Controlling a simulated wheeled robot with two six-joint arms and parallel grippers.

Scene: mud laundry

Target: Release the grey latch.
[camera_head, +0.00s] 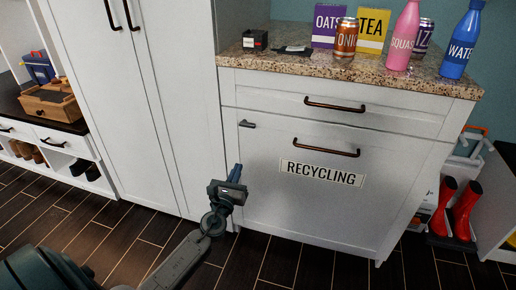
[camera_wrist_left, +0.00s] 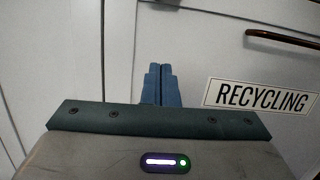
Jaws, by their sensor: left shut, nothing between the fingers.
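The grey latch (camera_head: 247,124) is a small bar at the upper left corner of the white recycling door (camera_head: 265,188), just below the drawer. The door is closed and carries a label reading RECYCLING (camera_head: 321,173), which also shows in the left wrist view (camera_wrist_left: 262,96). My left gripper (camera_head: 236,172) is below the latch, in front of the door's left side, and apart from the latch. In the left wrist view its blue fingers (camera_wrist_left: 162,86) are together and empty. The latch is not visible in that view. My right gripper is not in view.
The door has a dark bar handle (camera_head: 325,149), and the drawer above has another (camera_head: 335,104). The granite counter (camera_head: 270,72) above holds boxes, cans and bottles. A tall white cabinet (camera_head: 140,100) stands to the left. Red boots (camera_head: 465,210) stand at the right. The floor in front is clear.

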